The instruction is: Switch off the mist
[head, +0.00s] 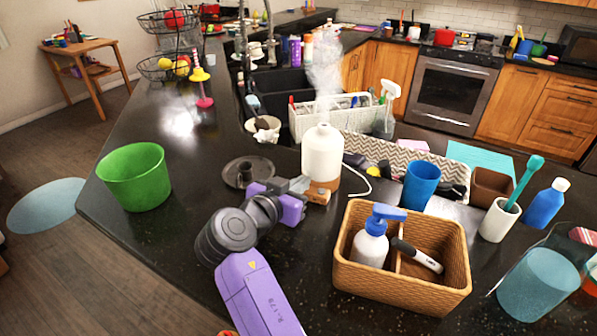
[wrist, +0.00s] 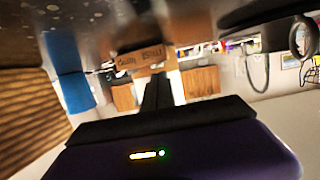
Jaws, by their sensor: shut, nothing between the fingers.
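The mist maker is a white bottle-shaped diffuser (head: 322,152) with a wooden base (head: 325,185), upright on the dark counter. Pale mist (head: 324,75) rises from its top. My gripper (head: 312,192) is shut and empty, low at the front left of the wooden base. In the wrist view, the shut fingers (wrist: 155,88) point at the wooden base (wrist: 148,58), which carries dark lettering and appears upside down. I cannot tell whether the fingertips touch it. No button can be made out.
A wicker basket (head: 400,292) with a pump bottle and a marker stands close in front, right of my arm. A dark round lid-like piece (head: 248,172) lies behind my wrist. A green bucket (head: 134,176) stands left, a blue cup (head: 420,185) right. A white cord runs right from the diffuser.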

